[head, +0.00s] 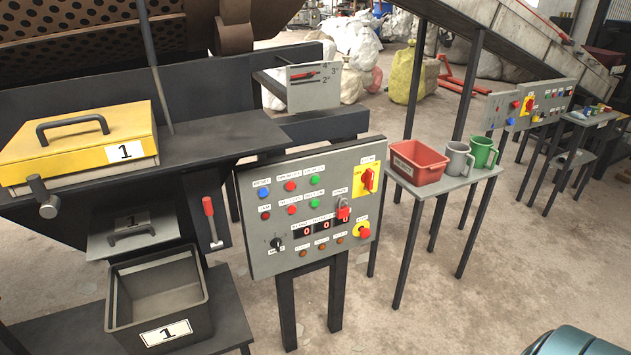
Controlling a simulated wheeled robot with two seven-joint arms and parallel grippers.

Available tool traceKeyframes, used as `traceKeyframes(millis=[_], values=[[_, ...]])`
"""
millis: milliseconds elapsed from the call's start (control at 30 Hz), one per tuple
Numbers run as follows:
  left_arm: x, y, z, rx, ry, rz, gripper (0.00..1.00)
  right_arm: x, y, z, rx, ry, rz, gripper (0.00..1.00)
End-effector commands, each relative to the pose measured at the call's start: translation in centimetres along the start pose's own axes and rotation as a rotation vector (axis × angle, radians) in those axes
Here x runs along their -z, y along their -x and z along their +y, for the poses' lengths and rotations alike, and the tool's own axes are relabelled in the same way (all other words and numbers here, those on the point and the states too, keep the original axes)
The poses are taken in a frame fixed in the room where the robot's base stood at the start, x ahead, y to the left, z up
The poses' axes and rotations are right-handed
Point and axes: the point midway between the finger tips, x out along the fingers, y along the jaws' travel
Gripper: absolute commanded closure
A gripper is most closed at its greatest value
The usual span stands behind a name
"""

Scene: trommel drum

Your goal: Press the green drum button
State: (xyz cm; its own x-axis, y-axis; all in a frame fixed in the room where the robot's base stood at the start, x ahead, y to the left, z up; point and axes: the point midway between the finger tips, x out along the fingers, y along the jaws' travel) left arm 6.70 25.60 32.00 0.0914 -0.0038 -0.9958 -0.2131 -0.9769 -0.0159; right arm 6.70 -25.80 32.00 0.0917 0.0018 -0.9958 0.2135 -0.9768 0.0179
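A grey control panel (262,256) stands on dark legs in the middle of the head view. Its upper row has a blue button, a red button and an upper green button (315,180). Just below are two red buttons and a lower green button (314,204). The small labels are too blurred to tell which green button is the drum one. Nothing covers or touches either green button. Neither of my grippers is in view.
The panel also carries a red-on-yellow switch (368,180) and a red-on-yellow stop button (362,230). A yellow lidded box (80,150) and black bin (160,290) are left. A red bin (418,163) and two mugs stand right. Space before the panel looks clear.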

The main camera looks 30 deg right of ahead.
Motion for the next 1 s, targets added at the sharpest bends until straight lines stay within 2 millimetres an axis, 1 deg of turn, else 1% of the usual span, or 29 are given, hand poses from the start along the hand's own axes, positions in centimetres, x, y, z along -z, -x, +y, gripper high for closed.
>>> traceKeyframes(millis=[33,67,100,367,1000], values=[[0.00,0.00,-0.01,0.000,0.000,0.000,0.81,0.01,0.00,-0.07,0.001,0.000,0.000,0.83],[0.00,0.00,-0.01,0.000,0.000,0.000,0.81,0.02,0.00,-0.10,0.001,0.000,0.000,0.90],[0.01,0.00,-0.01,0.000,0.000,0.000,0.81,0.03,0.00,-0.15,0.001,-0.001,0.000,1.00],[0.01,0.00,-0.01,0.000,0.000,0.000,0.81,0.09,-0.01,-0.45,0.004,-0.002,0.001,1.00],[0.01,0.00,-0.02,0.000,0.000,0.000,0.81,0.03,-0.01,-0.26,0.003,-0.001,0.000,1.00]])
